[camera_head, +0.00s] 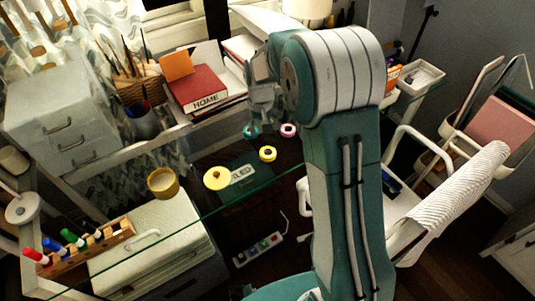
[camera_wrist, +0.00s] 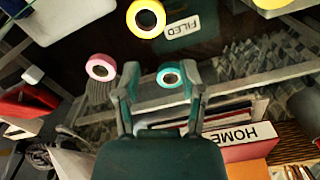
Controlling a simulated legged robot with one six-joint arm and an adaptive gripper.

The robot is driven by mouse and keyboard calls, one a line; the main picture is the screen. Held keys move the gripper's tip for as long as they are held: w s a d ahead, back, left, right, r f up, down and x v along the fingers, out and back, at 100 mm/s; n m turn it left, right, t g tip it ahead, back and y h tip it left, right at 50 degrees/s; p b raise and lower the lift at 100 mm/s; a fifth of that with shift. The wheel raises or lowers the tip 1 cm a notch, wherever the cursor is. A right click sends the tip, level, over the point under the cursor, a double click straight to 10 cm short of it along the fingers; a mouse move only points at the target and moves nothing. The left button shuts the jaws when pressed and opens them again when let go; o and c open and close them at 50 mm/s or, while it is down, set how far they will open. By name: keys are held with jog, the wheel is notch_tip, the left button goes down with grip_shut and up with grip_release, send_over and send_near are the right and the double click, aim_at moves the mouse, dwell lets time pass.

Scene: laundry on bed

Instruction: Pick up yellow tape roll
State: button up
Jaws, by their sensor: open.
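The yellow tape roll (camera_head: 268,153) lies flat on the glass desk. In the wrist view the yellow tape roll (camera_wrist: 146,18) is near the top edge, beyond my fingertips. My gripper (camera_wrist: 160,70) is open and empty, its two fingers framing the teal tape roll (camera_wrist: 171,75) in the picture. In the head view my gripper (camera_head: 260,115) hangs behind the yellow roll, by the teal roll (camera_head: 252,131); its fingertips are hard to make out there. A pink tape roll (camera_head: 288,130) lies to the right of the teal one.
A larger pale yellow disc (camera_head: 217,178) and a dark "FILED" item (camera_head: 245,178) lie nearer on the desk. A red "HOME" book (camera_head: 200,91) is at the back left. A brown cup (camera_head: 162,182) stands at left. A white chair (camera_head: 440,200) is at right.

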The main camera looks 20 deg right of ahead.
send_over(262, 153)
jog(key=f, duration=0.2)
jog(key=w+f, duration=0.1)
jog(key=f, duration=0.1)
jog(key=shift+d+f, duration=0.15)
jog(key=shift+f, duration=0.2)
jog(key=f, duration=0.2)
jog(key=s+f, duration=0.1)
jog(key=f, duration=0.1)
jog(key=shift+a+f, duration=0.2)
jog(key=shift+f, duration=0.45)
grip_shut()
